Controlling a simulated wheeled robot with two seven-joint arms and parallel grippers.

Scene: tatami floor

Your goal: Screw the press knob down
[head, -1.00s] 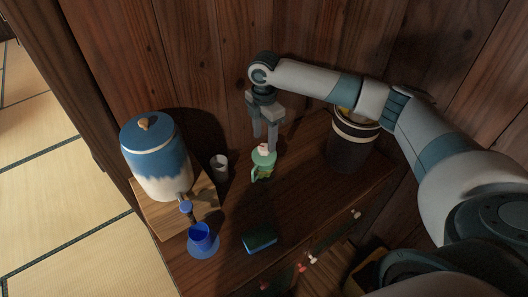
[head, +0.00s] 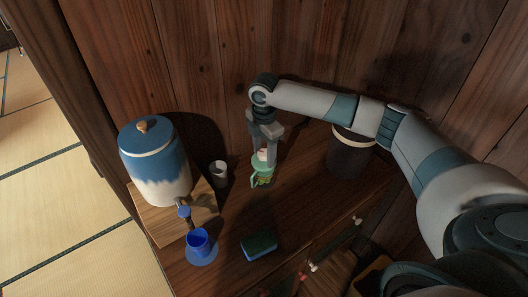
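The small green press (head: 262,174) stands on the dark wooden cabinet top near the wall. Its pale pinkish knob (head: 263,155) is on top, partly hidden by my fingers. My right gripper (head: 264,158) points down from above, with one finger on each side of the knob. The fingers stand apart about as wide as before, and I see no clear grip on the knob. My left gripper is not in view.
A blue and white dispenser (head: 155,165) on a wooden stand is at left, with a blue cup (head: 198,241) before it. A grey cup (head: 219,172), a dark sponge-like block (head: 259,245) and a dark bin (head: 349,156) are around the press.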

